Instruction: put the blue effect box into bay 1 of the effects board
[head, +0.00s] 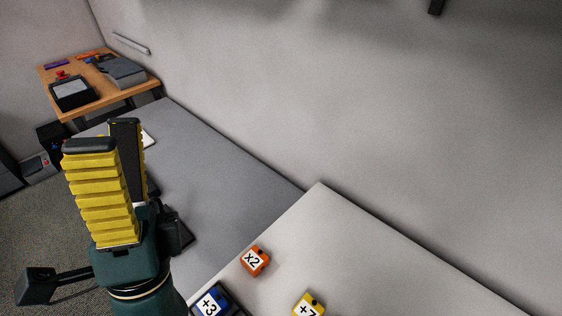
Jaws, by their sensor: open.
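The blue effect box (212,302), with a white "+3" label, is at the bottom edge of the head view, on the pale table. It is partly cut off by the frame edge. My gripper (108,135) stands at the left, its yellow ribbed finger and dark finger pointing up. It is open, and I see nothing held between the fingers. In the picture it is up and left of the blue box, apart from it. I cannot make out the effects board or bay 1 in this view.
An orange "x2" box (254,261) and a yellow "+7" box (308,305) sit on the pale table (380,260) near the blue one. A grey table (225,170) adjoins it and looks mostly clear. A wooden desk (122,93) with several items stands at the back left. A wall runs behind.

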